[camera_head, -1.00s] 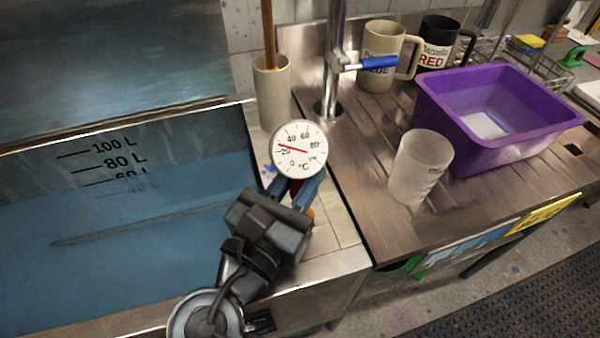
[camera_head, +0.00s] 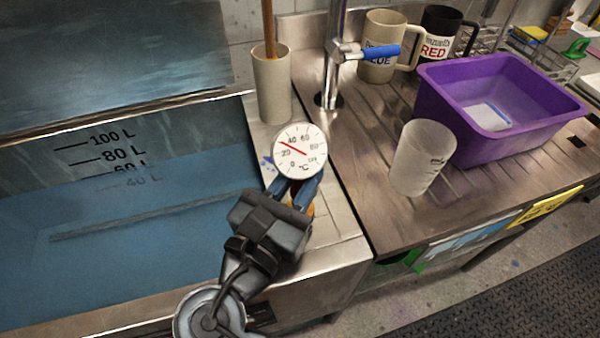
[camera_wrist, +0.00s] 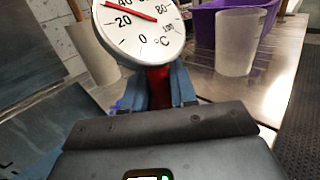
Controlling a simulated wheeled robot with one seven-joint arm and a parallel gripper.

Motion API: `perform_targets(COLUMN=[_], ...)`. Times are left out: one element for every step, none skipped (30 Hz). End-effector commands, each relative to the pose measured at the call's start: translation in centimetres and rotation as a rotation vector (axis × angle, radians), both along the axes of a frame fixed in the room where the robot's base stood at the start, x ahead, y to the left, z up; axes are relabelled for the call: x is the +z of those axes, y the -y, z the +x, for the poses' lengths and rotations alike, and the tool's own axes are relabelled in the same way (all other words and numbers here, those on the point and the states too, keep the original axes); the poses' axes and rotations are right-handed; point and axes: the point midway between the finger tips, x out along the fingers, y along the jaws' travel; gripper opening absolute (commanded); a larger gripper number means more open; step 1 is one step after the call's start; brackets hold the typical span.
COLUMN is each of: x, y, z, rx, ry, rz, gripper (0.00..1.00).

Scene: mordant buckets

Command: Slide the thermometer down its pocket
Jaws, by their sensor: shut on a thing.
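The thermometer has a round white dial (camera_head: 300,150) with a red needle and °C numbers. My gripper (camera_head: 294,190) is shut on it just below the dial, its blue fingers on either side of a red part. In the wrist view the dial (camera_wrist: 140,25) stands above the blue fingers (camera_wrist: 160,88), with the red part between them. The thermometer's lower part is hidden behind my gripper, and I cannot make out a pocket. The dial is held over the steel ledge to the right of the tank (camera_head: 120,230).
A beige cup (camera_head: 272,90) with a wooden stick stands behind the dial. A tap (camera_head: 335,60), a frosted beaker (camera_head: 422,158), a purple basin (camera_head: 500,110) and the BLUE (camera_head: 385,45) and RED mugs (camera_head: 440,40) stand on the drainboard. The front ledge (camera_head: 325,240) is clear.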

Motion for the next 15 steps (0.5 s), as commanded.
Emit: perform_targets(x=[-0.1, -0.2, -0.3, -0.4, -0.4, -0.5, -0.6, -0.7, -0.7, -0.8, -0.9, -1.0, -1.0, -1.1, -1.2], y=[0.0, 0.0, 0.0, 0.0, 0.0, 0.0, 0.0, 0.0, 0.0, 0.0, 0.0, 0.0, 0.0, 0.0, 0.0], z=[0.0, 0.0, 0.0, 0.0, 0.0, 0.0, 0.0, 0.0, 0.0, 0.0, 0.0, 0.0, 0.0, 0.0, 0.0], rx=[0.0, 0.0, 0.0, 0.0, 0.0, 0.0, 0.0, 0.0, 0.0, 0.0, 0.0, 0.0, 0.0, 0.0, 0.0], ry=[0.0, 0.0, 0.001, 0.0, 0.001, 0.001, 0.001, 0.001, 0.001, 0.001, 0.001, 0.001, 0.001, 0.001, 0.001], rz=[0.0, 0.0, 0.0, 0.0, 0.0, 0.0, 0.0, 0.0, 0.0, 0.0, 0.0, 0.0, 0.0, 0.0, 0.0], gripper=[0.0, 0.0, 0.0, 0.0, 0.0, 0.0, 0.0, 0.0, 0.0, 0.0, 0.0, 0.0, 0.0, 0.0, 0.0])
